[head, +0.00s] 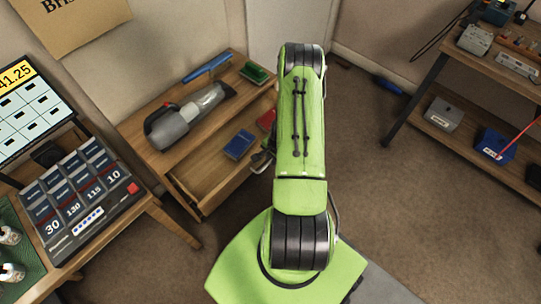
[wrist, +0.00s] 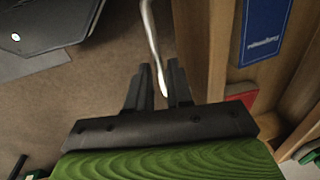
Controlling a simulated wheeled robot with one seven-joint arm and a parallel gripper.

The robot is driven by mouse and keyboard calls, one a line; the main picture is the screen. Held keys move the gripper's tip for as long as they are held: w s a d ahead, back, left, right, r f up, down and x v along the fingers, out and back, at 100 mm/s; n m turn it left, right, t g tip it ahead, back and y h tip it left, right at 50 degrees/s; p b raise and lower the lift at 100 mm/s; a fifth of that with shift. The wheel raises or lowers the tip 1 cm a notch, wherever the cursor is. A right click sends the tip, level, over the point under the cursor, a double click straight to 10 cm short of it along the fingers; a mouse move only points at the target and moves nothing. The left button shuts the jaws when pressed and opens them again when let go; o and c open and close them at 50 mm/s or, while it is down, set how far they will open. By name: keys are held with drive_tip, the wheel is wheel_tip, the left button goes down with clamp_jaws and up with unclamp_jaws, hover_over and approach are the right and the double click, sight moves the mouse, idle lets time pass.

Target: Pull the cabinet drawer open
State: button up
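The wooden cabinet (head: 150,125) stands against the wall in the head view. Its drawer (head: 215,180) is pulled out, showing a blue box and a red item inside. In the wrist view, the drawer's front edge (wrist: 218,50) runs down the right of my gripper. A silver bar handle (wrist: 150,30) reaches down between the two black fingers of my gripper (wrist: 159,80). The fingers stand apart, with a narrow gap seen beside the bar; firm contact does not show. In the head view my arm hides most of the gripper and the handle.
A blue box (head: 239,144) lies in the drawer and a red item (head: 266,119) lies near it, partly hidden. A grey handheld vacuum (head: 175,122) lies on the cabinet top. A register desk (head: 150,215) stands at left, a shelf table (head: 450,105) at right.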

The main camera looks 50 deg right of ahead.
drive_tip(key=shift+o, duration=1.1)
wheel_tip(320, 180, up, 16)
drive_tip(key=s+p, duration=0.3)
drive_tip(key=p, duration=0.1)
drive_tip(key=shift+f, duration=0.2)
drive_tip(key=shift+w, duration=0.1)
